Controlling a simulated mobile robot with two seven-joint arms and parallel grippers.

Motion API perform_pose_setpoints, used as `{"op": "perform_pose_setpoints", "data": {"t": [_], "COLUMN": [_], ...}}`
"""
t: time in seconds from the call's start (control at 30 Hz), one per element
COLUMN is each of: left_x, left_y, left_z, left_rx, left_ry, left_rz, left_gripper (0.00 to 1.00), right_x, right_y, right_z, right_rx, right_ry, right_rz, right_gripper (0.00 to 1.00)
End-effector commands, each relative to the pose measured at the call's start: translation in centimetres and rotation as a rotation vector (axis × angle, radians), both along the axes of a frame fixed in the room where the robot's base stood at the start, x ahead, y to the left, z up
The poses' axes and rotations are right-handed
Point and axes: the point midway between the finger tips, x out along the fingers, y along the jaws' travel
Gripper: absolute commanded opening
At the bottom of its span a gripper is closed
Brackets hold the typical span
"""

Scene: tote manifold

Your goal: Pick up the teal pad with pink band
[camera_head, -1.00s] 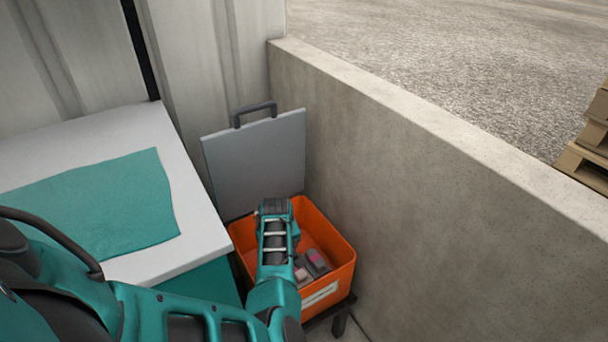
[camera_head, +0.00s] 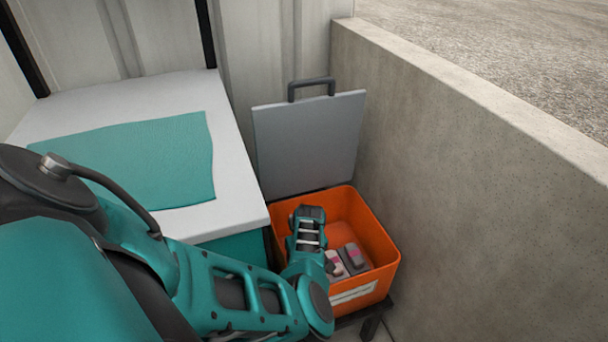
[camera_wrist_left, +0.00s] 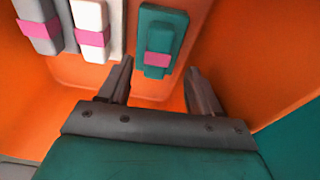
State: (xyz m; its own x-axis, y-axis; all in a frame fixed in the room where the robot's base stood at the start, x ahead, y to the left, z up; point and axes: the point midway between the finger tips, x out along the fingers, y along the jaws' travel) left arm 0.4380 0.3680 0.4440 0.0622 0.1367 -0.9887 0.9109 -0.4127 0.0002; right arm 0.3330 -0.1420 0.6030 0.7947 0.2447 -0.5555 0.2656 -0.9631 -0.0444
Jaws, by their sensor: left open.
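The teal pad with pink band (camera_wrist_left: 160,32) stands in the orange tote in the left wrist view, ahead of my left gripper (camera_wrist_left: 160,68). The gripper is open, its two fingers to either side of the pad's near end in the picture. I cannot tell how deep the fingers reach. A white pad with a pink band (camera_wrist_left: 90,22) and a grey one (camera_wrist_left: 38,20) are to its left. In the head view my left arm goes down into the orange tote (camera_head: 384,235) and hides the gripper and the teal pad. My right gripper is not in view.
A grey lid (camera_head: 310,140) stands raised behind the tote. A concrete wall (camera_head: 470,190) rises close on the right. A white table (camera_head: 236,190) with a teal cloth (camera_head: 150,160) is on the left. The tote rests on a dark stand (camera_head: 372,322).

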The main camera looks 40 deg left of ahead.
Motion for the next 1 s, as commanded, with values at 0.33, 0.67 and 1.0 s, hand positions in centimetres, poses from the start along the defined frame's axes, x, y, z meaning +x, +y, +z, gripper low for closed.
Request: {"op": "perform_pose_setpoints", "data": {"t": [0.33, 0.67, 1.0], "left_x": [0.6, 0.5, 0.5], "left_y": [0.4, 0.4, 0.4], "left_z": [-3.9, -3.8, -3.9], "left_rx": [-0.001, -0.001, -0.001], "left_ry": [0.001, 0.001, 0.001], "left_rz": [-0.001, -0.001, -0.001], "left_gripper": [0.64, 0.54, 0.22], "right_x": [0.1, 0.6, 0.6], "right_y": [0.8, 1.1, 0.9], "right_z": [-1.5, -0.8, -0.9], "right_rx": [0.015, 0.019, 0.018], "right_ry": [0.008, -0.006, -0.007], "right_rz": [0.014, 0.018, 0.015], "right_gripper": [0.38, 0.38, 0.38]}}
